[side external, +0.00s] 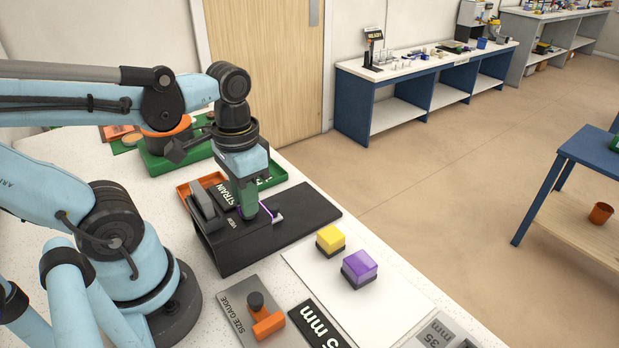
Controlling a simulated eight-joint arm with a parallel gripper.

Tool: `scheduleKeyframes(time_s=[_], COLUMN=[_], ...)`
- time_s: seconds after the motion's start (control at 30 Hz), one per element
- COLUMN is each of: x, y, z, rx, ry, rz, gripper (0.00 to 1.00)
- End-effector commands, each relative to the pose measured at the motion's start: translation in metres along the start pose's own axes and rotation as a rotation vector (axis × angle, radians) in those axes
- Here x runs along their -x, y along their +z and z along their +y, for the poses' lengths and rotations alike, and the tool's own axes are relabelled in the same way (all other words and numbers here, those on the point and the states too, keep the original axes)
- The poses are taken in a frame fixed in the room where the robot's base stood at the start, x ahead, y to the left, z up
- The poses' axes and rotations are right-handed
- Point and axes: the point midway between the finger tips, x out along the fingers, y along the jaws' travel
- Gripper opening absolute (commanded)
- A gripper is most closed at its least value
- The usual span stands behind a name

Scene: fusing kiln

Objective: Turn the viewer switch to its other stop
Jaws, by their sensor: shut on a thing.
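The black strain viewer (310,210) sits on the speckled white bench, a low box with a flat top and white lettering partly hidden by my arm. Its switch (268,212) shows as a small purple and white piece at the foot of my gripper. My gripper (249,211) points straight down onto the viewer's top and is shut on the switch. The fingers cover most of the switch, so its exact angle and its stops cannot be told.
A yellow block (330,239) and a purple block (359,268) stand on a white sheet (400,300) right of the viewer. A grey size gauge (236,310) with an orange piece (268,323) lies in front. Green and orange trays (188,190) are behind.

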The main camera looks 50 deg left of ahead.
Motion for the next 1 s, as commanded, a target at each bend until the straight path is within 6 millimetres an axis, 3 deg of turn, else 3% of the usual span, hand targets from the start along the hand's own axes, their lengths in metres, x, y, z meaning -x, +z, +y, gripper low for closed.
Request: scheduleKeyframes(time_s=[0.2, 0.23, 0.4, 0.77, 1.0], x=[0.000, 0.000, 0.000, 0.003, 0.026], y=[-0.001, -0.001, 0.000, 0.000, 0.000], z=[0.000, 0.000, 0.000, 0.000, 0.000], rx=[0.003, 0.003, 0.002, 0.001, 0.001], ry=[0.001, 0.001, 0.001, 0.000, 0.000], rz=[0.002, 0.002, 0.001, 0.001, 0.001], gripper=[0.00, 0.17, 0.41, 0.41, 0.41])
